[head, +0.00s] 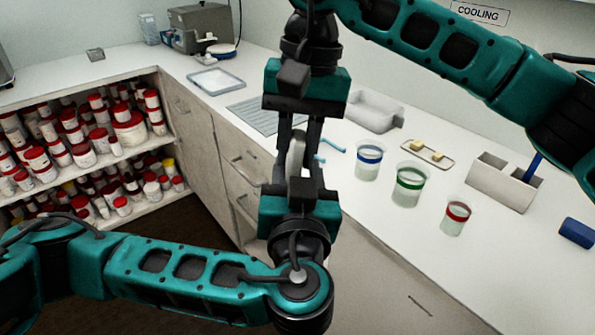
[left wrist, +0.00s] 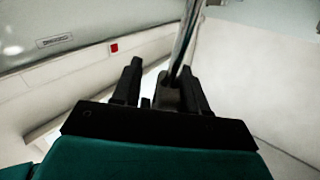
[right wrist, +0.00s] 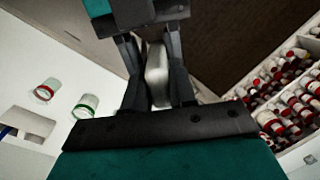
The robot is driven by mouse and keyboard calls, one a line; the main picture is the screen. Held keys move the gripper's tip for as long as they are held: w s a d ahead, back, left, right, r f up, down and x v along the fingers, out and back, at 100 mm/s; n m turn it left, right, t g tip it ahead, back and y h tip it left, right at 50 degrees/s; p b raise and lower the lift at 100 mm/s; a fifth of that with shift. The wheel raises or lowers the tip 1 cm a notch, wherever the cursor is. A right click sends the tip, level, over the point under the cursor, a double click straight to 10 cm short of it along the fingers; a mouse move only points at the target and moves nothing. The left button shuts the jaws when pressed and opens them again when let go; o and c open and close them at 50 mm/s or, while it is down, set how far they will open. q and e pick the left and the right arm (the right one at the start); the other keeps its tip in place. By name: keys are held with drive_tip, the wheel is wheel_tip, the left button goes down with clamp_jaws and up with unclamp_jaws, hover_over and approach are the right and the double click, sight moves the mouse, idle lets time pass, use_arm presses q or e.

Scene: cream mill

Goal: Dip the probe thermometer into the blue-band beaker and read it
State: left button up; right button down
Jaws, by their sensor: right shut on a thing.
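The blue-band beaker (head: 368,170) stands on the white counter, right of my grippers in the head view. My right gripper (head: 299,140) points down and is shut on a pale, elongated thing, apparently the probe thermometer (head: 296,155); it also shows between the right fingers in the right wrist view (right wrist: 157,75). My left gripper (head: 299,178) points up from below at the same thing. In the left wrist view a shiny rod (left wrist: 184,45) rises beside one left finger, with a gap to the other, so the left gripper looks open. The thermometer's display is not readable.
A green-band beaker (head: 408,190) and red-band beaker (head: 455,222) stand right of the blue one. Behind are a grey tub (head: 374,112), a small tray (head: 440,160) and a beige holder (head: 500,185). Shelves of jars (head: 90,140) are at left.

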use_arm(q)
drive_tip(key=shift+s+d, duration=0.1)
drive_tip(key=shift+d, duration=0.05)
clamp_jaws()
use_arm(e)
drive_tip(key=shift+a, duration=0.15)
drive_tip(key=c, duration=0.8)
unclamp_jaws()
drive_tip(key=shift+s, duration=0.1)
drive_tip(key=shift+r, duration=0.1)
